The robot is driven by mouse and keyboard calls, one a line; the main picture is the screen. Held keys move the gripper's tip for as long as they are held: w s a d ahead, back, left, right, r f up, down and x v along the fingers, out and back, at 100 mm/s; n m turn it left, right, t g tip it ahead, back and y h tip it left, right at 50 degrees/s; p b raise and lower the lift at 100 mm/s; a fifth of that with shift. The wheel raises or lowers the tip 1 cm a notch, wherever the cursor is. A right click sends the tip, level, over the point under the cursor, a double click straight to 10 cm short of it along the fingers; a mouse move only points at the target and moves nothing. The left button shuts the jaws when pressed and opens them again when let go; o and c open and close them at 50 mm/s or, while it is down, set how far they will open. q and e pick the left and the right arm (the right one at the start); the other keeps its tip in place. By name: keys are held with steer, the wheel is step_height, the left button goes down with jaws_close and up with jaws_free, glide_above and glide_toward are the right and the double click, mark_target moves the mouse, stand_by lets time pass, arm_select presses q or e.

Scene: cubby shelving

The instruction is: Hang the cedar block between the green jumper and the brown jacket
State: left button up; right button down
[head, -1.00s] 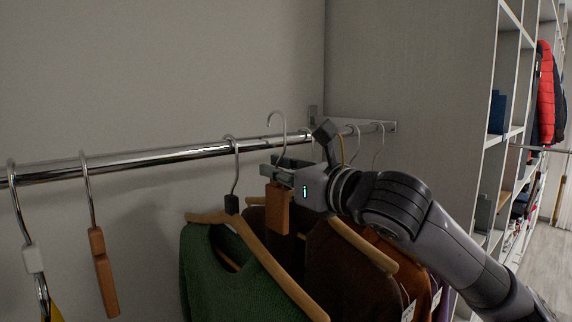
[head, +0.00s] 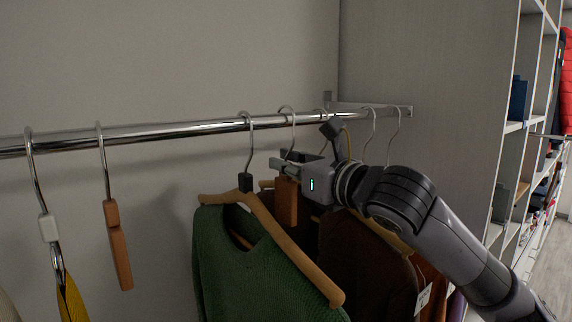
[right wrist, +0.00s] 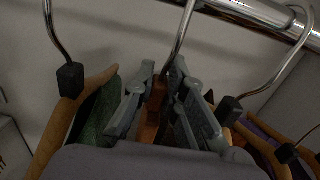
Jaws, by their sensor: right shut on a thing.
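The cedar block (head: 287,203) is a small brown wooden piece on a metal hook, upright in my right gripper (head: 284,170). Its hook top is at the rail (head: 180,131) and looks to be over it; whether it bears weight I cannot tell. In the right wrist view the gripper (right wrist: 162,75) is shut on the block (right wrist: 152,118), and the hook rises out of frame. The green jumper (head: 240,265) hangs on a wooden hanger just left of the block. The brown jacket (head: 350,255) hangs to its right, partly behind my arm. My left gripper is out of view.
Another wooden block (head: 118,245) hangs further left on the rail, beside a white-tagged hook (head: 48,228) with a yellow item. More hangers and an orange-brown garment crowd the right. Shelving (head: 508,170) stands at far right. The rail between the left block and the jumper is free.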

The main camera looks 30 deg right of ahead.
steer(key=c, duration=1.6)
jaws_free()
steer(key=shift+o, duration=0.2)
steer(key=shift+s, duration=0.1)
steer(key=s, duration=0.7)
steer(key=shift+s+d, duration=0.2)
steer(key=shift+d, duration=0.1)
